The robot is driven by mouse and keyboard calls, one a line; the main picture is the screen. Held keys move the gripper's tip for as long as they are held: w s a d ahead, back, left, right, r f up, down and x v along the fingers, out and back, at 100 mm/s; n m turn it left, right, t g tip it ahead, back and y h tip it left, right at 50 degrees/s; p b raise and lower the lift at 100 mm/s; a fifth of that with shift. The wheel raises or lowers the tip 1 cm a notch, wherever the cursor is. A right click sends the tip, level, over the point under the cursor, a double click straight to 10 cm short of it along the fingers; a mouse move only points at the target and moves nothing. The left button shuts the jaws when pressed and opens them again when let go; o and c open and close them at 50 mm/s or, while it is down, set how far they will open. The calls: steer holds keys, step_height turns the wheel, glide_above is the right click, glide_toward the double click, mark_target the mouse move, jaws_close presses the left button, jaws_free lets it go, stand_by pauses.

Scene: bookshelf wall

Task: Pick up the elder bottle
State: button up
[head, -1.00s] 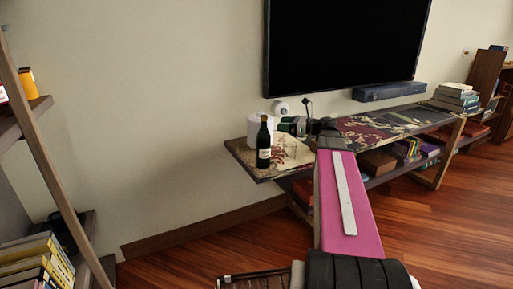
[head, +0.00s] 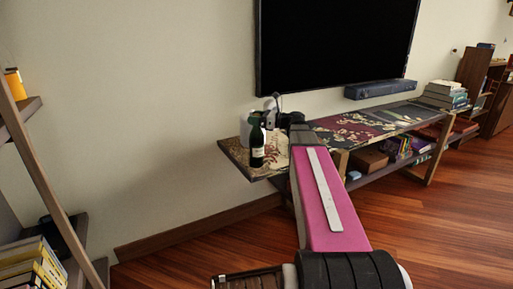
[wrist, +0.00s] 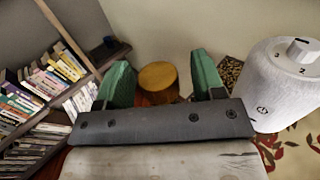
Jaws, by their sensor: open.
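A white cylinder (wrist: 284,88) with a dial stands close to the right finger in the wrist view. The console table (head: 237,157) has a patterned top. A bookshelf (wrist: 48,92) stands at left. A large TV (head: 335,45) hangs above the table.

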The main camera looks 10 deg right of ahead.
steer(key=shift+w+a, duration=0.3)
steer(key=shift+a, duration=0.3)
steer(key=shift+c, duration=0.3)
jaws_close()
steer(key=shift+r, duration=0.1)
